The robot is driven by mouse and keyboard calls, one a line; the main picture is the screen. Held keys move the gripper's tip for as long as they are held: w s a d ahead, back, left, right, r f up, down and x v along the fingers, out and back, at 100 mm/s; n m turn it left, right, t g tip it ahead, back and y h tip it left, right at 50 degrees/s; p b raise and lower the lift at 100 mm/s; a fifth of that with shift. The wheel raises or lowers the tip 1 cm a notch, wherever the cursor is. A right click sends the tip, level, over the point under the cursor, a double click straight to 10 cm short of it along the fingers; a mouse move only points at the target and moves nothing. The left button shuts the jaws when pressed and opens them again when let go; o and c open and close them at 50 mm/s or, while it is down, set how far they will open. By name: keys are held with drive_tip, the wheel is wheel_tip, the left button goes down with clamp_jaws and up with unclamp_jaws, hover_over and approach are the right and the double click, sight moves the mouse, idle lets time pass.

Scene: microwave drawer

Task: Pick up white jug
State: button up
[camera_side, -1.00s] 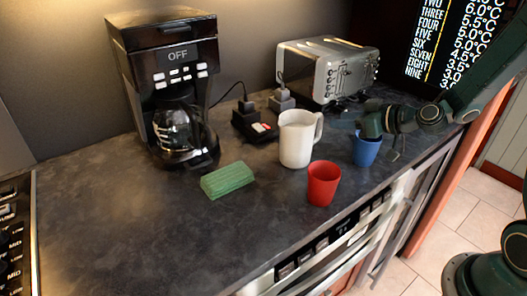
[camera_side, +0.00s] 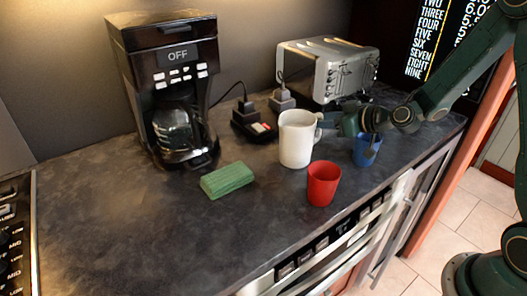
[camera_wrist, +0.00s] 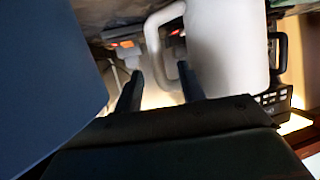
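The white jug (camera_side: 295,141) stands upright on the dark countertop, with its handle facing right toward my gripper. My gripper (camera_side: 331,119) is at the handle side of the jug, level with its upper part. In the wrist view, the jug (camera_wrist: 226,45) fills the upper right and its handle (camera_wrist: 153,42) lies ahead, between the lines of the two fingers. The fingers of my gripper (camera_wrist: 161,85) are spread apart, with an open gap between them. I cannot tell whether a finger touches the handle.
A blue cup (camera_side: 366,150) stands close beside my gripper and looms large at left in the wrist view (camera_wrist: 40,80). A red cup (camera_side: 322,184) stands in front of the jug. A green sponge (camera_side: 227,180), coffee maker (camera_side: 170,85) and toaster (camera_side: 328,70) are around. The front-left counter is clear.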

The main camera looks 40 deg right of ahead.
idle(0.3)
clamp_jaws()
drive_tip(key=shift+r, duration=0.25)
wheel_tip(320, 180, up, 20)
drive_tip(key=shift+f, duration=0.15)
idle(0.9)
idle(0.5)
